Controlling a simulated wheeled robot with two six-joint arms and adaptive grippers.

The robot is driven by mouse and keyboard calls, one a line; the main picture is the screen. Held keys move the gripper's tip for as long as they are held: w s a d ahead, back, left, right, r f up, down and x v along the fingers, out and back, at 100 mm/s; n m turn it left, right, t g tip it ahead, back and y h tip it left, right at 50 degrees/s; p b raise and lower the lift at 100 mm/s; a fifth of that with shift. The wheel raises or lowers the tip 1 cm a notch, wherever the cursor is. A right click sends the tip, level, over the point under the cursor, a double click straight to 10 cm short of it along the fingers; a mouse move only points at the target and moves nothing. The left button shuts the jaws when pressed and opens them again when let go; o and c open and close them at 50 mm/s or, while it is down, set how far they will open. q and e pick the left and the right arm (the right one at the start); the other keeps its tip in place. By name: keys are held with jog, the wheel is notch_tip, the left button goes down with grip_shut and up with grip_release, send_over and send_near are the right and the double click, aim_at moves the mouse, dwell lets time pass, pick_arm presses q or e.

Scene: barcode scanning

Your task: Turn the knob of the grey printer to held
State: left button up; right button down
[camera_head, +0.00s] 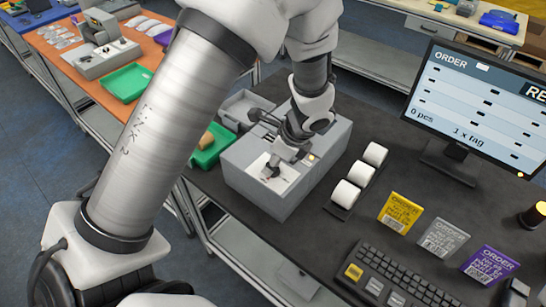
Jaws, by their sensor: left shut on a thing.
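The grey printer (254,193) stands on the dark table near the middle of the view. My left arm reaches over from the left, and my left gripper (271,171) points down at the printer's light top panel (287,184). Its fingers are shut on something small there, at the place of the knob. The knob itself is hidden by the fingers, so I cannot tell which setting it points to. A small lit spot (311,157) shows on the printer's top to the right of the gripper. My right gripper is not in view.
White label rolls (346,194) stand right of the printer. Yellow, grey and purple order cards (400,212), a keyboard (400,275) and a monitor (480,100) are further right. A green bin (212,148) is at the left. A second workbench (75,65) stands behind.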

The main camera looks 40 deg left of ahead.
pick_arm(q)
jog(key=n+g+p, duration=0.1)
jog(key=n, duration=0.2)
jog(key=shift+n+h+p, duration=0.3)
jog(key=shift+p, duration=0.1)
jog(key=n, duration=0.1)
jog(key=n+g+p, duration=0.1)
jog(key=n, duration=0.1)
jog(key=shift+w+n+g+h, duration=0.1)
jog(key=shift+n+g+h, duration=0.2)
jog(key=n, duration=0.2)
jog(key=n+h+p, duration=0.1)
jog(key=n, duration=0.1)
jog(key=shift+a+n+g+h, duration=0.1)
jog(key=shift+n+g+h, duration=0.2)
jog(key=shift+g, duration=0.1)
jog(key=shift+w+n+h+p, duration=0.1)
jog(key=shift+n+h+p, duration=0.45)
jog(key=shift+n, duration=1.25)
jog(key=o, duration=1.1)
jog(key=shift+w+g, duration=0.1)
jog(key=shift+g, duration=0.2)
jog(key=shift+o, duration=0.2)
